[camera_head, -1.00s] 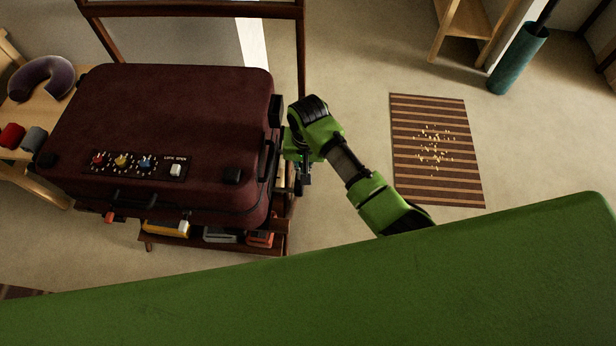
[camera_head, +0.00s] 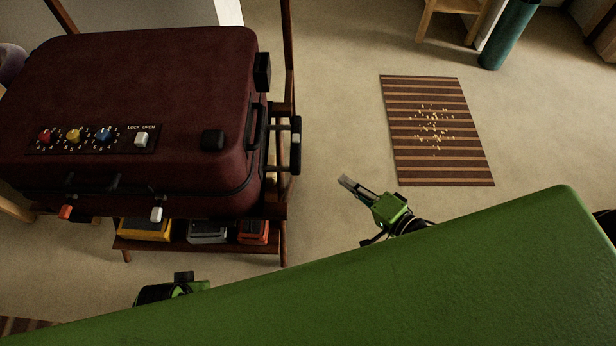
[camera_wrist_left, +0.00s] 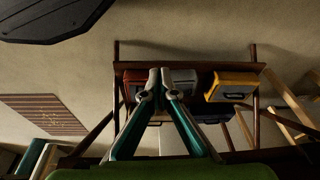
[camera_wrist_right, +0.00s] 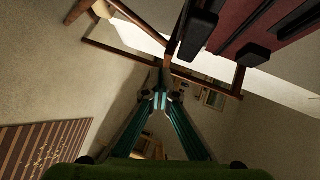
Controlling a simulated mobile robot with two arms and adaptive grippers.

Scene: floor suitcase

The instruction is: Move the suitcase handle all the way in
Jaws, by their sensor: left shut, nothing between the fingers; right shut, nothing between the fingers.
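The dark red suitcase (camera_head: 150,85) lies flat on a wooden rack in the head view. Its black handle (camera_head: 295,145) shows at the suitcase's right end, with its grip close to the side and short rods between them. My right gripper (camera_head: 347,183) is shut and empty, to the right of the handle and apart from it. It also shows in the right wrist view (camera_wrist_right: 161,92), fingertips together. My left arm shows only partly at the bottom of the head view. In the left wrist view my left gripper (camera_wrist_left: 160,75) is shut and empty, in front of the rack's lower shelf.
The rack's lower shelf holds a yellow case (camera_head: 146,229), a grey case (camera_head: 207,231) and a red case (camera_head: 253,231). A striped mat (camera_head: 435,165) lies on the floor at right. A teal cylinder (camera_head: 508,35) stands behind it. The floor between rack and mat is clear.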

